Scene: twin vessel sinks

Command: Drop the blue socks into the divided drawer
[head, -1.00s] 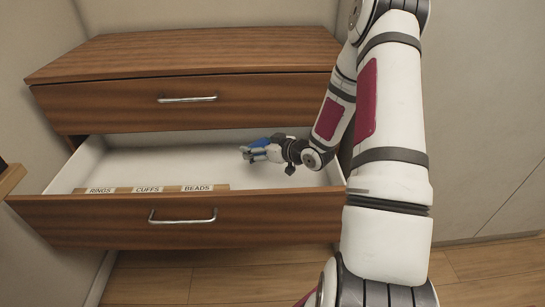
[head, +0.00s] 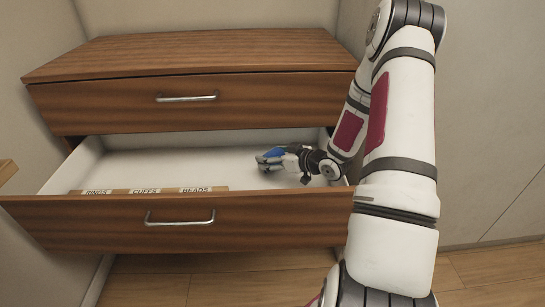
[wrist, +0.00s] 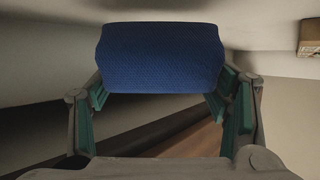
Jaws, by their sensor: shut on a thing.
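The blue socks (wrist: 160,57) are one rolled, knitted bundle. My gripper (head: 268,161) is shut on them, with its green-padded fingers on either side in the wrist view. In the head view the blue socks (head: 273,152) show at the gripper's tip, over the right half of the open drawer (head: 110,213). The drawer has a white inside, and its bare floor shows to the left of the gripper. I cannot tell how high the socks are above that floor.
A wooden strip labelled RINGS, CUFFS and BEADS (head: 146,190) runs inside the drawer's front at the left. A shut upper drawer (head: 110,104) is above the open one. A wall stands close on the left. My arm hides the drawer's right end.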

